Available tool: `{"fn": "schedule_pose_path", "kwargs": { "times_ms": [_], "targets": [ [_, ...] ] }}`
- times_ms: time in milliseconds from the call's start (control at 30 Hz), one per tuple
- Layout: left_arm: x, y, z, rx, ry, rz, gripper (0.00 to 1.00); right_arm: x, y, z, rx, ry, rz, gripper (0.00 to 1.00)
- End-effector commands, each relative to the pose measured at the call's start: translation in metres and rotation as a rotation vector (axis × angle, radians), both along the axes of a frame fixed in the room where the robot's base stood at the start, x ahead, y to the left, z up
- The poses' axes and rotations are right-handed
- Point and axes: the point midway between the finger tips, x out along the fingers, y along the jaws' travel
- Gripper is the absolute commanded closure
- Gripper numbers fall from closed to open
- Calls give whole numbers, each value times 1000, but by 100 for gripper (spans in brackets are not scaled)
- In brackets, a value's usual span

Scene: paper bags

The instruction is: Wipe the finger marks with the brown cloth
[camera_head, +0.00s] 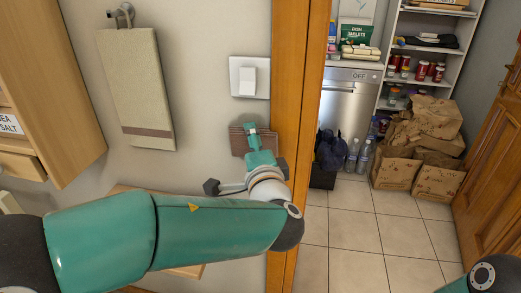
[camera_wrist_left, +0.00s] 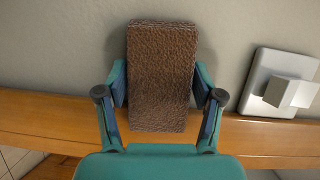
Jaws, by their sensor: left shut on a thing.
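The brown cloth (camera_head: 237,141) is a folded, textured block at the wall below the light switch, left of the wooden door frame. It also shows in the left wrist view (camera_wrist_left: 160,65), upright between the two fingers. My left gripper (camera_head: 253,130) is shut on the cloth, with a finger on each side of it (camera_wrist_left: 160,90). The cloth is close to the wall; I cannot tell whether it touches. I make out no finger marks in either view. My right gripper is out of view; only part of my right arm shows at the lower right.
The white light switch (camera_head: 249,77) is just above the cloth. The orange wooden door frame (camera_head: 291,130) stands close on the right. A beige towel (camera_head: 138,85) hangs at the left beside a wooden cabinet (camera_head: 45,90). Paper bags (camera_head: 395,170) stand beyond the doorway.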

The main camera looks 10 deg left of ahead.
Motion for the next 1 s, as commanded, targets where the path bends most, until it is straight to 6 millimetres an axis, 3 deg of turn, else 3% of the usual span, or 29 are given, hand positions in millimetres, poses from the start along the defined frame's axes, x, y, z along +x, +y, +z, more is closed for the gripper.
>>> {"fn": "schedule_pose_path", "kwargs": {
  "times_ms": [200, 567, 1000],
  "targets": [
    [-1, 21, -4, -2, -1, 4, 61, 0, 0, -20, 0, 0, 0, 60],
    [0, 34, -2, 0, 0, 4, 61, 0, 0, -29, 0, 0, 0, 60],
    [3, 65, -2, 0, 0, 4, 61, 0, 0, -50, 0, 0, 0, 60]
  ]
}}
